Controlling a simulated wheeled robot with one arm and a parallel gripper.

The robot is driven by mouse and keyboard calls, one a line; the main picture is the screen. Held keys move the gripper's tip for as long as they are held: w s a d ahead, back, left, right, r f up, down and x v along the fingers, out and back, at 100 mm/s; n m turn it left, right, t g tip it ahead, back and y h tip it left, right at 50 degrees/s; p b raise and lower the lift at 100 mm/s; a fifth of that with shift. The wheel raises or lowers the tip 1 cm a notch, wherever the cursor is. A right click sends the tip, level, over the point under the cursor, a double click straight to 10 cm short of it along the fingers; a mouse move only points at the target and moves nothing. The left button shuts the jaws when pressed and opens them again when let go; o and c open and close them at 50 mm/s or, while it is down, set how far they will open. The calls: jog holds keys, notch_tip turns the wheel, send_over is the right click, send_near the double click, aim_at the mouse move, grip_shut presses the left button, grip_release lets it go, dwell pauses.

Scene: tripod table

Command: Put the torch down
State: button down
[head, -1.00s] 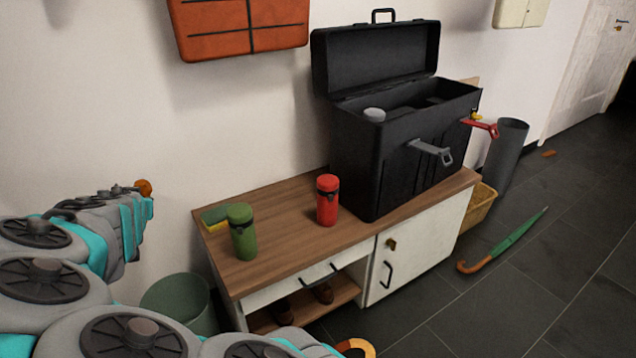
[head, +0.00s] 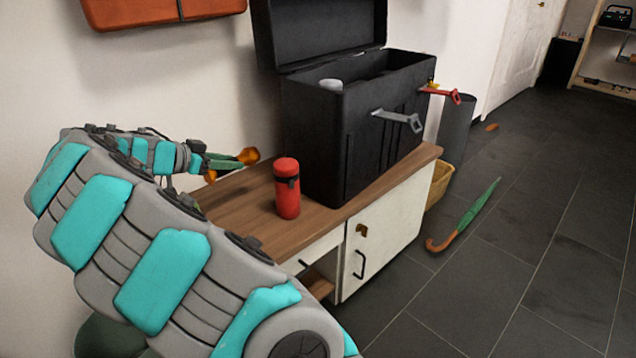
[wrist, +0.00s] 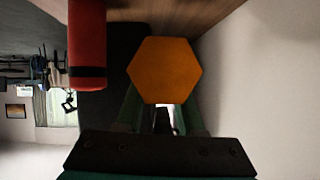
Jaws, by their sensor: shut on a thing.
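My gripper (head: 222,163) is shut on the torch (head: 248,156), whose orange parts show at the fingers above the left end of the wooden bench (head: 235,200). In the wrist view the torch's orange six-sided end (wrist: 164,70) faces the camera between the green fingers (wrist: 160,112). The rest of the torch is hidden behind this end. The torch looks held clear of the bench top, but the gap is hard to judge. The bench top also shows along the upper edge of the wrist view (wrist: 180,12).
A red flask (head: 287,188) stands on the bench right of my gripper; the wrist view shows it upside down (wrist: 87,45). An open black toolbox (head: 350,140) stands beyond it, with a grey handle (head: 398,118) and a red one (head: 440,93) sticking out. My arm hides the bench's left part.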

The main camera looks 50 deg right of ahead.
aim_at(242, 205)
jog(key=shift+s+d, duration=0.2)
jog(key=shift+d, duration=0.2)
jog(key=shift+s+d+f+m+g, duration=0.1)
jog(key=shift+d+f+m+g, duration=0.1)
jog(key=shift+f+m+g, duration=0.15)
jog(key=shift+f+b, duration=0.5)
jog(key=shift+f, duration=4.15)
jog(key=shift+f, duration=0.2)
jog(key=c, duration=0.5)
grip_release()
jog(key=shift+r, duration=0.1)
